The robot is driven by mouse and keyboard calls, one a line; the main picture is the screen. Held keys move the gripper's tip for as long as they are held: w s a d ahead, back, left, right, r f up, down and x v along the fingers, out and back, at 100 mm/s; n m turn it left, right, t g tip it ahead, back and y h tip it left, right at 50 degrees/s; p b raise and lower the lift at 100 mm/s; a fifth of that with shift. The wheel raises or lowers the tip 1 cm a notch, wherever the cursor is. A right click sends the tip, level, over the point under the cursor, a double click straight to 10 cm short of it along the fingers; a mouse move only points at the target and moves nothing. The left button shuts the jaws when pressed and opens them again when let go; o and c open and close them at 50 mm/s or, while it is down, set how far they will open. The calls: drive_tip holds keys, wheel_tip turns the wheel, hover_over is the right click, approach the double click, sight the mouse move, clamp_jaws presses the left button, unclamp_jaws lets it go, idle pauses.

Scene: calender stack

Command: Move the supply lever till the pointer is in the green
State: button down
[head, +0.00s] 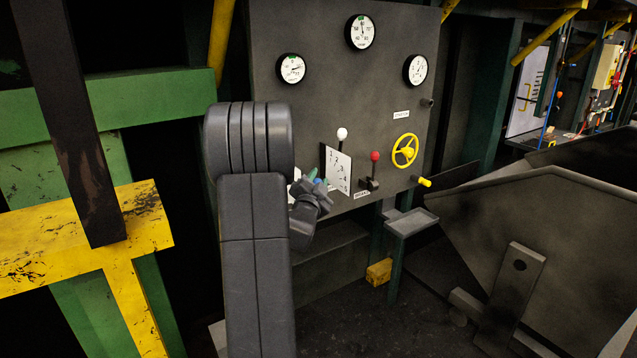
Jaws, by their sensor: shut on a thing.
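My gripper (314,178) is at the lower left of the grey control panel (320,105). It is shut on a lever with a blue knob (319,183), which my arm and fingers partly hide. No label naming this lever can be read. Three round gauges sit on the panel: a left gauge (291,69), a top gauge (360,32) and a right gauge (416,70). The left gauge has a small green mark at its top, and its pointer seems to lie to the right of it. The top gauge also shows green at its top. The exact pointer readings are too small to tell.
Right of my gripper are a numbered white plate (338,170) with a white-knobbed lever (342,134), a red-knobbed lever (375,157), a yellow handwheel (405,151) and a yellow handle (425,182). A small tray (411,222) stands below. A yellow-green frame (85,235) is at left.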

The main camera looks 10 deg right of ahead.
drive_tip(key=c, duration=1.1)
unclamp_jaws()
